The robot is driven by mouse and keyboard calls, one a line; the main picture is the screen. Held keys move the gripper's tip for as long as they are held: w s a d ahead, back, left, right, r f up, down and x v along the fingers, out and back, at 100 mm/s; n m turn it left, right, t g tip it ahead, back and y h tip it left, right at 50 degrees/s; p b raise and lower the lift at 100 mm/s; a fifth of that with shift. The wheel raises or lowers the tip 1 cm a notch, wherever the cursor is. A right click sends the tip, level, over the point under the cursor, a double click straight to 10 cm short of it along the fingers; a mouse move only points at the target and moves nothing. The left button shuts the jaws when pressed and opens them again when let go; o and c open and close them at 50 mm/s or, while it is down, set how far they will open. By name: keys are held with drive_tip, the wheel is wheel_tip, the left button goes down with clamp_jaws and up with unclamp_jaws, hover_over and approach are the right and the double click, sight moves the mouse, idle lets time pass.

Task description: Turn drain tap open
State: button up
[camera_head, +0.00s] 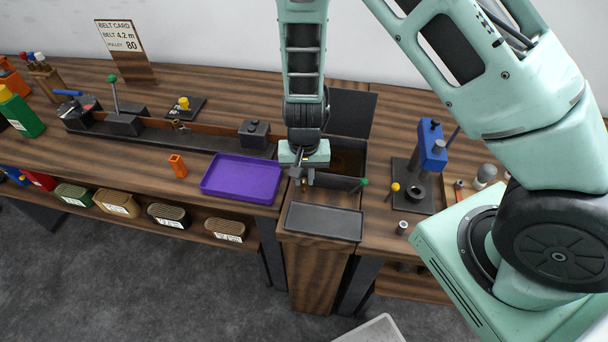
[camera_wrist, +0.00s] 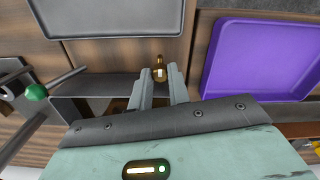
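The drain tap, a small brass fitting, shows in the wrist view (camera_wrist: 159,72) at the wall of a dark metal tank (camera_wrist: 105,86). In the head view, brass parts (camera_head: 309,178) show just below my gripper. My gripper (camera_head: 302,172) points down at the tank's front left. In the wrist view my gripper's two grey fingers (camera_wrist: 161,78) are apart, with the tap in line with the gap at their tips. I cannot tell whether either finger touches it. My gripper partly hides the tank in the head view.
A grey tray (camera_head: 323,221) lies in front of the tank. A purple tray (camera_head: 241,178) is close on the left. A green-knobbed lever (camera_head: 363,183) sticks out at the tank's right. A blue press (camera_head: 432,147) stands further right.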

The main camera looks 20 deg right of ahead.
clamp_jaws()
drive_tip(key=m+p, duration=0.1)
drive_tip(key=m, duration=0.2)
drive_tip(key=shift+r+m, duration=0.1)
drive_tip(key=shift+m, duration=0.2)
drive_tip(key=shift+m+p, duration=0.55)
drive_tip(key=shift+m, duration=1.35)
drive_tip(key=o, duration=0.6)
unclamp_jaws()
